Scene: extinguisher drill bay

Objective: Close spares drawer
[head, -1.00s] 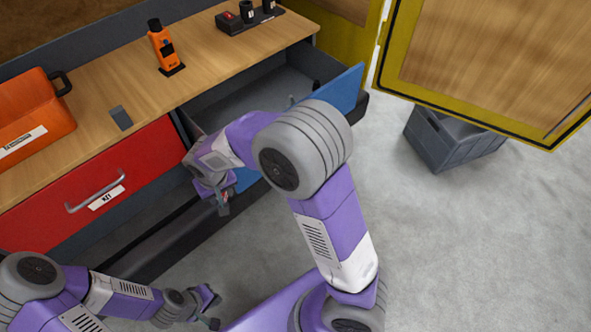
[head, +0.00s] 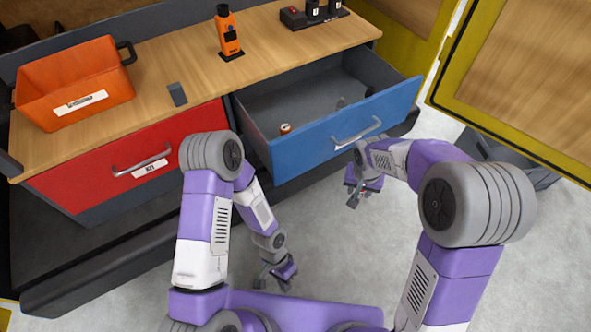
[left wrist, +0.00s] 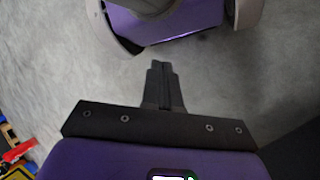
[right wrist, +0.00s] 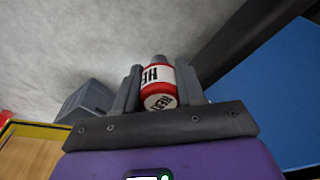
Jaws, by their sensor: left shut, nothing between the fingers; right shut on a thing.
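The blue-fronted drawer (head: 310,140) stands open at the right of the workbench, its grey inside showing. Its pale bar handle (head: 358,133) is on the front. My right gripper (head: 357,197) is just below and in front of the drawer front, apart from the handle. In the right wrist view it is shut on a red and white canister (right wrist: 157,88) with partly readable lettering. My left gripper (head: 274,277) is low over the floor, away from the drawer. In the left wrist view its fingers (left wrist: 162,75) are together and empty.
A small round item (head: 285,128) and dark small items lie in the drawer. The red drawer (head: 110,165) beside it is shut. An orange bin (head: 75,80), orange device (head: 228,38) and dark charger block (head: 312,15) stand on the benchtop. A yellow-framed panel (head: 520,80) is at right.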

